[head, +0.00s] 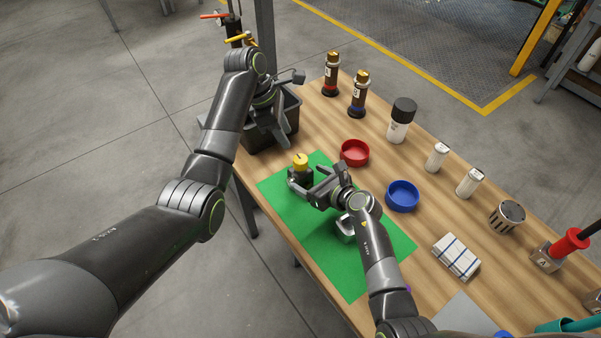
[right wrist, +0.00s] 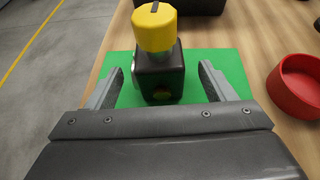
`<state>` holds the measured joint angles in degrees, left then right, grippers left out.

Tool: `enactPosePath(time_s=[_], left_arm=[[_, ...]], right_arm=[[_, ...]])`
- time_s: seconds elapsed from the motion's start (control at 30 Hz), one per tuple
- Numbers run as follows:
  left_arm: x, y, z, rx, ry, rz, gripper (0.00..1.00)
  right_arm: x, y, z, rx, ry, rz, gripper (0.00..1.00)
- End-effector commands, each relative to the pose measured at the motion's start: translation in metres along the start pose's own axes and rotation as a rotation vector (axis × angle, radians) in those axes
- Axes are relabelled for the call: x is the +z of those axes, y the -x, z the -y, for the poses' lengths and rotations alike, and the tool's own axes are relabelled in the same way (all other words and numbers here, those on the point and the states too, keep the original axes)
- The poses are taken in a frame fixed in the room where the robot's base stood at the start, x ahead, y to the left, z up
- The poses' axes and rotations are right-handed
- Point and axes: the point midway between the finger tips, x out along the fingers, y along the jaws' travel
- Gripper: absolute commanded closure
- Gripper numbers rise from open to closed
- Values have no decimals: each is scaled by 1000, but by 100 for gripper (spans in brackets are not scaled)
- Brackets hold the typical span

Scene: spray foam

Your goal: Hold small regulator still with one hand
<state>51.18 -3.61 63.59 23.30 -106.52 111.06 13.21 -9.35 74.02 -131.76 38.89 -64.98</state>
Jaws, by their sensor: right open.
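The small regulator (head: 300,175) is a dark block with a yellow knob on top, standing upright on the green mat (head: 270,188). In the right wrist view the regulator (right wrist: 160,72) is ahead, roughly centred between the fingers. My right gripper (head: 309,179) is open, with its fingertips (right wrist: 161,70) on either side of the block's near part. My left gripper (head: 291,110) is open and appears empty above the black bin, beyond the regulator.
The black bin (head: 262,138) stands at the table's left edge. A red dish (head: 354,152) and a blue dish (head: 402,195) sit right of the mat. A metallic object (head: 346,229) is partly hidden by my right arm. Bottles, cans and a folded cloth (head: 456,256) stand further right.

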Motion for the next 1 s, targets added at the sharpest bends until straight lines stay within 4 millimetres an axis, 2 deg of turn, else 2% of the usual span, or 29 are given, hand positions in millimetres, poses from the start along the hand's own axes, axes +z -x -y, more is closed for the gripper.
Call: enactPosePath(time_s=[0.2, 0.4, 0.87, 1.0], left_arm=[[0, 0, 0, 0, 0, 0, 64], [0, 0, 0, 0, 0, 0, 64], [0, 0, 0, 0, 0, 0, 64], [0, 0, 0, 0, 0, 0, 64]], right_arm=[[1, -26, 0, 2, 0, -1, 24], [0, -41, 0, 2, 0, 0, 24], [0, -47, 0, 0, 0, -1, 24], [0, -47, 0, 0, 0, -1, 41]])
